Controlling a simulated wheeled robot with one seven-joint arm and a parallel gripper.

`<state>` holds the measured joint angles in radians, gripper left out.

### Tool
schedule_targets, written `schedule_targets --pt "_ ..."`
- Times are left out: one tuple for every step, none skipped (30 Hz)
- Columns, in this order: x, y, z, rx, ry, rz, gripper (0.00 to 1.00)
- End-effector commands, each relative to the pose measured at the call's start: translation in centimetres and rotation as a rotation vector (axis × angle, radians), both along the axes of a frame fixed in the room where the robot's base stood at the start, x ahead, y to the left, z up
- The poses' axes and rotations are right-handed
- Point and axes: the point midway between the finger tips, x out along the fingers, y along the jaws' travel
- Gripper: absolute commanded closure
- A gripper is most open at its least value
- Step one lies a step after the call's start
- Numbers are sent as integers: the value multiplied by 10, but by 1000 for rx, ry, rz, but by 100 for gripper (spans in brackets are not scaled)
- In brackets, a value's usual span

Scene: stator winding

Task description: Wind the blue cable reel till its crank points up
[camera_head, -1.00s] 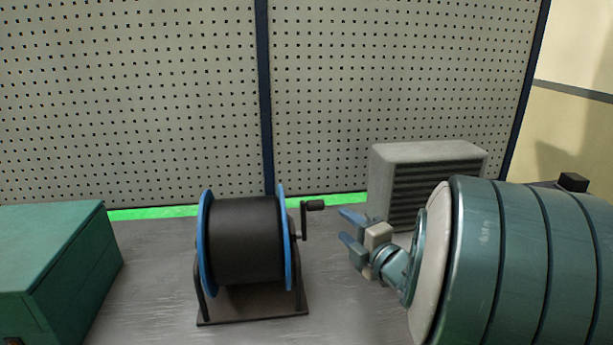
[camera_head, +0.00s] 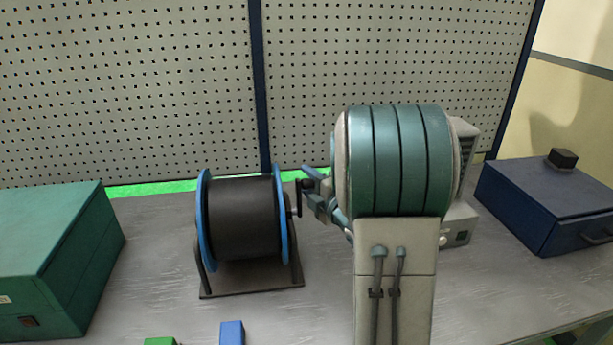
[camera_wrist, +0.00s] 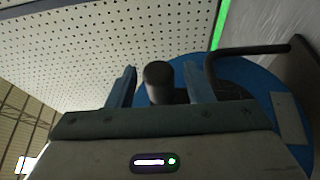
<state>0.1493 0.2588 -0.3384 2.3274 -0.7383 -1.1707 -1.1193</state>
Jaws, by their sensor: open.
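The cable reel (camera_head: 241,217) stands on the table in the head view, with blue side discs and a black drum. Its crank (camera_head: 298,198) is on the right side, and its arm looks roughly upward from the hub. The dark handle is partly hidden by my gripper (camera_head: 309,184), which is at the handle from the right. In the wrist view my gripper (camera_wrist: 162,85) is open, and the round black crank handle (camera_wrist: 158,78) stands between its two fingers, with gaps visible on both sides. The blue disc (camera_wrist: 240,72) is behind.
A green box (camera_head: 60,250) is at left. A grey vented unit (camera_head: 462,225) is partly hidden behind my arm, and a dark blue box (camera_head: 545,205) is at right. Green (camera_head: 160,341) and blue (camera_head: 231,333) blocks show at the front edge. A pegboard (camera_head: 130,90) stands behind.

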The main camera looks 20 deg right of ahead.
Motion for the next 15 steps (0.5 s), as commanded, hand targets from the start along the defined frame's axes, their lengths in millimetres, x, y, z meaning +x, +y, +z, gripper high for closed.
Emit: schedule_targets --pt "6 1 1 0 1 1 53" --pt "8 2 1 0 1 2 53" --pt "11 2 0 0 1 1 53" --pt "13 3 0 0 1 1 53" --pt "14 3 0 0 0 0 53" --pt "15 3 0 0 0 0 53" --pt "16 3 0 0 0 -1 53" --pt "16 3 0 0 0 -1 53" --pt "17 3 0 0 0 -1 53" --pt "17 3 0 0 0 -1 53" --pt "17 3 0 0 0 -1 53" --pt "17 3 0 0 0 -1 53" --pt "17 3 0 0 0 -1 53" --pt "17 3 0 0 0 -1 53" --pt "16 3 0 0 0 -1 56"
